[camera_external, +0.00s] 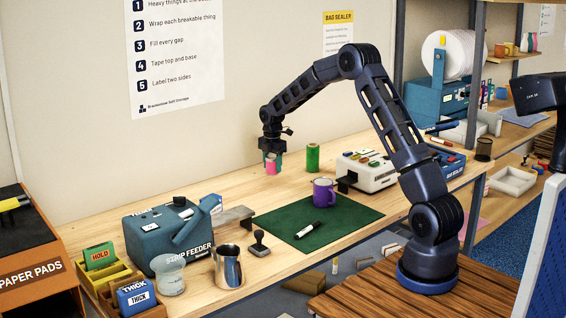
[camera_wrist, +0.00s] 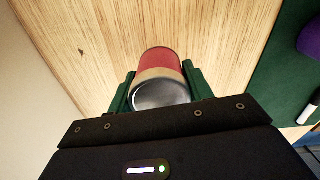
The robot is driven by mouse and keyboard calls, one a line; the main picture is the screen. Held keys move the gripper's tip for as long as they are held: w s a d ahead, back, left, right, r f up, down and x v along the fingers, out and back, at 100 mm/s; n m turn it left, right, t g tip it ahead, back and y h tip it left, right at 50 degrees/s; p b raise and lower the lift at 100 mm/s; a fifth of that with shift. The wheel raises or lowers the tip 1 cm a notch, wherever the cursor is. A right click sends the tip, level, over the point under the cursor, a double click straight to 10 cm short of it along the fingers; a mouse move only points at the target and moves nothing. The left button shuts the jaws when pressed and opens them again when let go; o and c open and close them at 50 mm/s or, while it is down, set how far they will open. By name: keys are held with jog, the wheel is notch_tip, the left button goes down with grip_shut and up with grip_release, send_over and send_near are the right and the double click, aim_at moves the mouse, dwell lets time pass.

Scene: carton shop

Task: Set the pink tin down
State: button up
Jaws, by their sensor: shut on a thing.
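The pink tin (camera_external: 270,168) is between the fingers of my gripper (camera_external: 272,160) in the external view, over the back part of the wooden bench (camera_external: 240,190). In the wrist view the tin (camera_wrist: 162,66) shows a pink-red side, a tan band and a grey metal end facing the camera. The green fingers of my gripper (camera_wrist: 158,88) press on it from both sides. Bench wood lies around the tin in the wrist view. I cannot tell whether its base touches the bench or is a little above it.
A green roll (camera_external: 312,158) stands to the right of the tin. A green mat (camera_external: 348,222) with a purple mug (camera_external: 323,192) and a marker (camera_external: 307,230) lies in front. A blue strip feeder (camera_external: 165,235) stands at left. Bare wood surrounds the tin.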

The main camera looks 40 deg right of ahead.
aim_at(273, 174)
jog(key=shift+f, duration=2.3)
jog(key=shift+f, duration=0.1)
jog(key=o, duration=1)
